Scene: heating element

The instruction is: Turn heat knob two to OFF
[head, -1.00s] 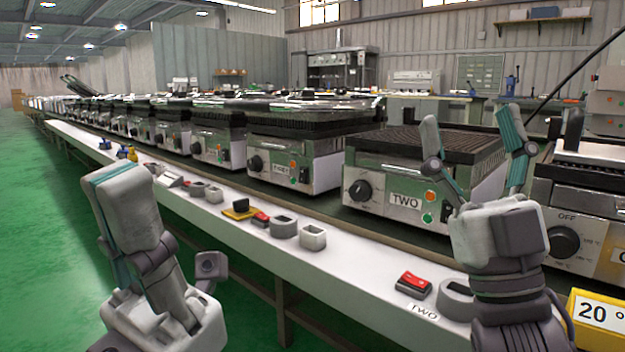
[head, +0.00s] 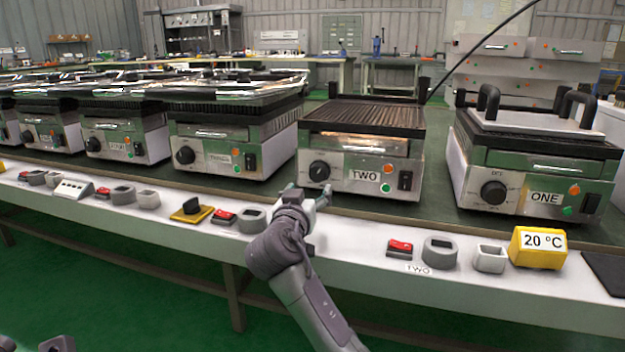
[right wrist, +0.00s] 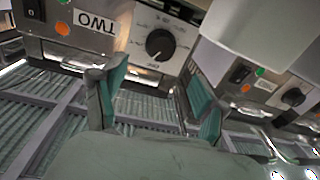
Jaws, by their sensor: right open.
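Heat knob two (head: 319,171) is a round black knob on the left of the steel front panel of the grill labelled TWO (head: 368,177). In the right wrist view the knob (right wrist: 160,42) appears upside down with a dial scale around it; I cannot tell its setting for sure. My right gripper (head: 308,194) is just below and in front of the knob, apart from it. In the right wrist view its two teal-padded fingers (right wrist: 155,98) stand apart with nothing between them. Grey parts of my left gripper (head: 57,344) show at the bottom left edge, mostly cut off.
Grill ONE (head: 493,192) stands to the right, and grill three (head: 185,155) to the left. The white ledge in front carries a red switch (head: 400,247), a grey round holder (head: 440,252), a grey square holder (head: 489,258) and a yellow 20 °C block (head: 538,247).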

